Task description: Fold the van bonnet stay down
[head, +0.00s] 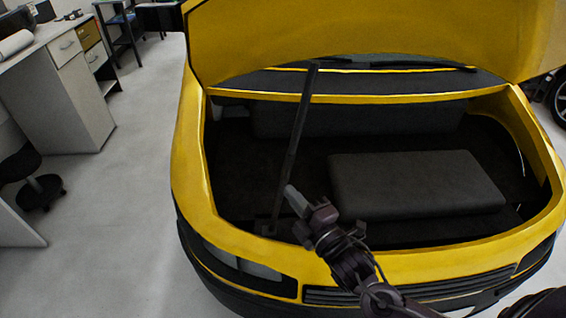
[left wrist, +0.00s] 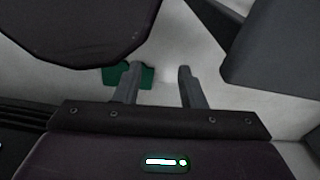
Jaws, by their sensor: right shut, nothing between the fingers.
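The van's yellow bonnet (head: 380,40) is raised over the open front bay. The bonnet stay (head: 294,145), a thin dark rod, stands nearly upright from the bay's front left edge and leans slightly right, its top at the bonnet's underside. My right gripper (head: 292,192) is shut and empty, just right of the stay's lower part. I cannot tell if it touches the stay. My left gripper (left wrist: 158,72) shows in the left wrist view, open and empty, with its fingers apart above pale floor. The left gripper is not in the head view.
A grey block (head: 415,182) fills the bay's right side. The yellow front rim (head: 400,262) runs under my right arm. A small green thing (left wrist: 147,77) lies behind my left finger.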

